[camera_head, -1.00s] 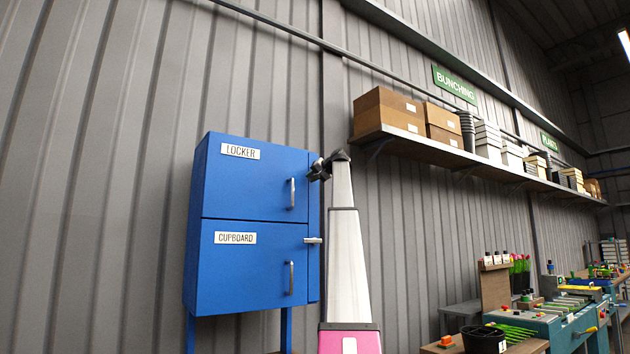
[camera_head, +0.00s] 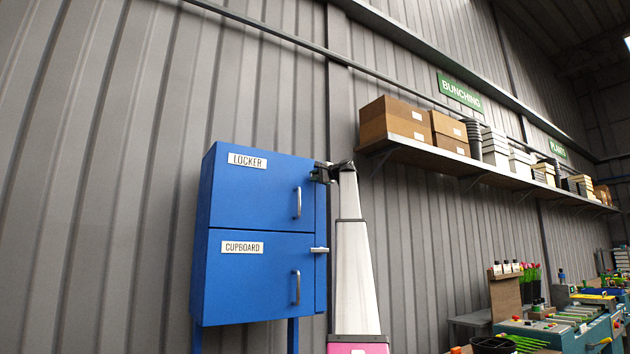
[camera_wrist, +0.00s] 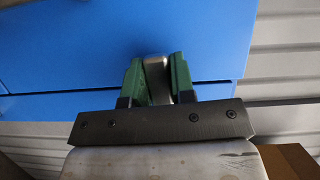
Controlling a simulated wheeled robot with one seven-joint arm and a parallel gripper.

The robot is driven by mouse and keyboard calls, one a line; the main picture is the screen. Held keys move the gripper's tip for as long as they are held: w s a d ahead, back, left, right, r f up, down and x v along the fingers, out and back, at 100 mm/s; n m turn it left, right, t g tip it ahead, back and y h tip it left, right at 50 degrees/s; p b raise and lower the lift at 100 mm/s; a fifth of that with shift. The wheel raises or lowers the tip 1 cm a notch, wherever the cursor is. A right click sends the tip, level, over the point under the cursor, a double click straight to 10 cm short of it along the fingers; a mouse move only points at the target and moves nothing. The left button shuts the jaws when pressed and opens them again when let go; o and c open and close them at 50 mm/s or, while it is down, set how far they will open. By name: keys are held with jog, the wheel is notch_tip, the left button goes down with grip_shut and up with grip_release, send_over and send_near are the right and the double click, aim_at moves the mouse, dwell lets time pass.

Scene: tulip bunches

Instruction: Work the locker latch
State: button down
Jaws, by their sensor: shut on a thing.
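The blue locker door (camera_head: 250,195), labelled LOCKER, is the upper door of a wall cabinet and looks shut. My gripper (camera_head: 320,173) is at the cabinet's upper right edge, beside the locker door. In the wrist view my gripper (camera_wrist: 156,70) has its two green-padded fingers closed around a rounded grey metal latch (camera_wrist: 156,72), in front of the blue surface. The gripper hides this latch in the head view. The lower door, labelled CUPBOARD (camera_head: 250,285), also looks shut. Its own latch (camera_head: 319,250) lies level across the right edge.
Each door has an upright metal handle, the locker handle (camera_head: 298,203) and the cupboard handle (camera_head: 296,288). A shelf (camera_head: 400,152) with boxes and pots runs along the wall to the right. A cluttered workbench (camera_head: 565,330) stands at the lower right.

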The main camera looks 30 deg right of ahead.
jog(key=shift+r+m, duration=0.3)
jog(key=shift+m, duration=0.1)
jog(key=c, duration=1)
grip_release()
jog(key=shift+o, duration=0.2)
jog(key=v, duration=1.1)
jog(key=shift+f, duration=0.2)
